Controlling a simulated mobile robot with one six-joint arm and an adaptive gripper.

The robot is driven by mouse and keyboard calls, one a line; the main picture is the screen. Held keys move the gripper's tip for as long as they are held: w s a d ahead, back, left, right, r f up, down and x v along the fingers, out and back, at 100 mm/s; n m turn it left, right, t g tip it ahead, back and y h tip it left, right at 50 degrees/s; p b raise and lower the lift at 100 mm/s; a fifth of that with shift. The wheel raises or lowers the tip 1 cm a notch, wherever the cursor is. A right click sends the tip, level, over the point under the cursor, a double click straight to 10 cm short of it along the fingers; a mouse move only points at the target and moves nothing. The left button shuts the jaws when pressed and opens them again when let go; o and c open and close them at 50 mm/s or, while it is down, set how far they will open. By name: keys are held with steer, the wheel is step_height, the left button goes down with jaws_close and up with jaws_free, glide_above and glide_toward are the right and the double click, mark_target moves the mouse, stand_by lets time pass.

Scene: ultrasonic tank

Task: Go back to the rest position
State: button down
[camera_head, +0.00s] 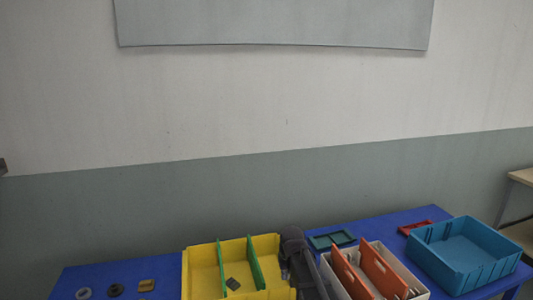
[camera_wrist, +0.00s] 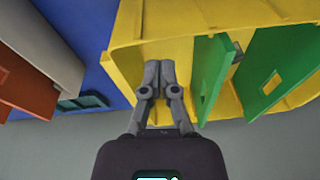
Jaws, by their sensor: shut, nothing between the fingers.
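My gripper (camera_wrist: 158,88) is shut and empty in the wrist view. Its fingers point into or over the yellow bin (camera_wrist: 125,45), beside a green divider (camera_wrist: 210,70); I cannot tell how deep they reach. In the head view my dark arm (camera_head: 298,262) stands at the right side of the yellow bin (camera_head: 200,270) and hides part of its right edge and the gripper's fingertips. A small dark piece (camera_head: 233,284) lies in the bin near the green dividers (camera_head: 258,264).
A blue table (camera_head: 380,228) carries a light bin with orange dividers (camera_head: 345,275), a blue bin (camera_head: 462,255), a dark green tray (camera_head: 332,240) and a red tray (camera_head: 415,227). Small round parts (camera_head: 84,293) and a yellow-brown block (camera_head: 146,286) lie at left. The wall is behind.

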steer(key=s+d+m+g, duration=0.1)
steer(key=s+d, duration=0.4)
steer(key=s, duration=0.4)
steer(key=s+d+r+p, duration=0.1)
steer(key=s+d, duration=0.4)
steer(key=s, duration=0.4)
steer(key=shift+s+d+m+g+h, duration=0.3)
steer(key=shift+d+m+g+h, duration=0.1)
steer(key=shift+d, duration=0.1)
